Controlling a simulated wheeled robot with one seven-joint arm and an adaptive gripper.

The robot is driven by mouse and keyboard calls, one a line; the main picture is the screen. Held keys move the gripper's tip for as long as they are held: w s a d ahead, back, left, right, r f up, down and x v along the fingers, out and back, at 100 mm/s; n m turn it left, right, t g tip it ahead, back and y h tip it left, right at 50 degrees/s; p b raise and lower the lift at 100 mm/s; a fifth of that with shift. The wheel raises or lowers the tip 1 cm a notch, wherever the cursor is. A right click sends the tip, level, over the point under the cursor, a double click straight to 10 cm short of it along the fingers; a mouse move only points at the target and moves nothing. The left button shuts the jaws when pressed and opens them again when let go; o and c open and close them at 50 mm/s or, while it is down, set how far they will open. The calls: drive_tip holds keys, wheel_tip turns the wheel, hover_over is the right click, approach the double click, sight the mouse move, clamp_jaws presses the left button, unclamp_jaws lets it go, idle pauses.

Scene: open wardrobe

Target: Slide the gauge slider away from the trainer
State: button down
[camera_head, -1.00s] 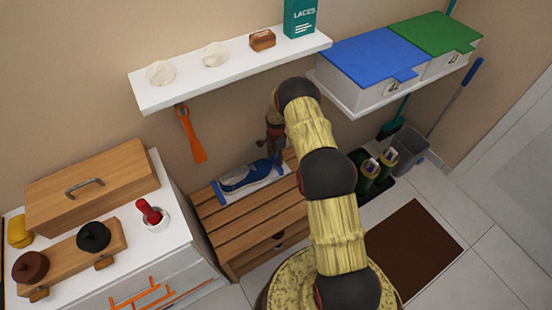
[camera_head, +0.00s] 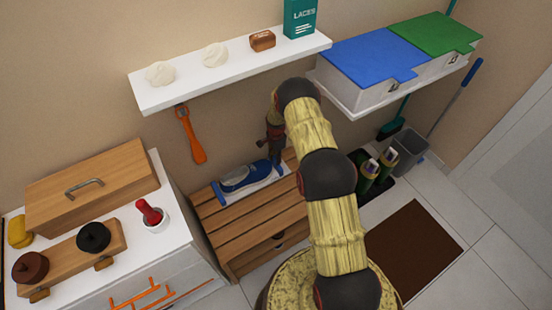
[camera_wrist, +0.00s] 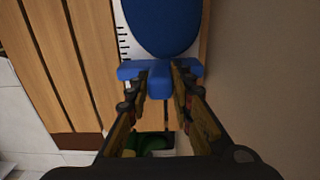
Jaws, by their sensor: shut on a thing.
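The blue trainer (camera_head: 246,178) lies on the white foot gauge (camera_head: 232,198) on the slatted wooden bench. It also fills the top of the wrist view (camera_wrist: 163,22), beside the gauge's black scale marks. The blue gauge slider (camera_wrist: 131,70) is a crossbar with a tab, close to the trainer's near end; I cannot tell whether they touch. My gripper (camera_wrist: 160,82) is shut on the slider's tab, with one finger on each side. In the head view my gripper (camera_head: 276,158) is at the right end of the gauge and partly hides the slider.
The slatted bench (camera_head: 262,222) stands below a white shelf (camera_head: 220,76) and a hanging orange shoehorn (camera_head: 190,135). The wall is close behind the gauge. A white cabinet (camera_head: 180,232) is to the left; green boots (camera_head: 372,170) and a grey bin (camera_head: 408,150) are to the right.

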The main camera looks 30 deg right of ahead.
idle(0.3)
drive_tip(key=d+b, duration=0.1)
drive_tip(key=d, duration=0.2)
drive_tip(key=shift+d, duration=0.2)
drive_tip(key=c, duration=1.6)
unclamp_jaws()
drive_tip(key=shift+d, duration=0.1)
drive_tip(key=shift+o, duration=0.2)
drive_tip(key=shift+w, duration=0.1)
wheel_tip(320, 180, up, 12)
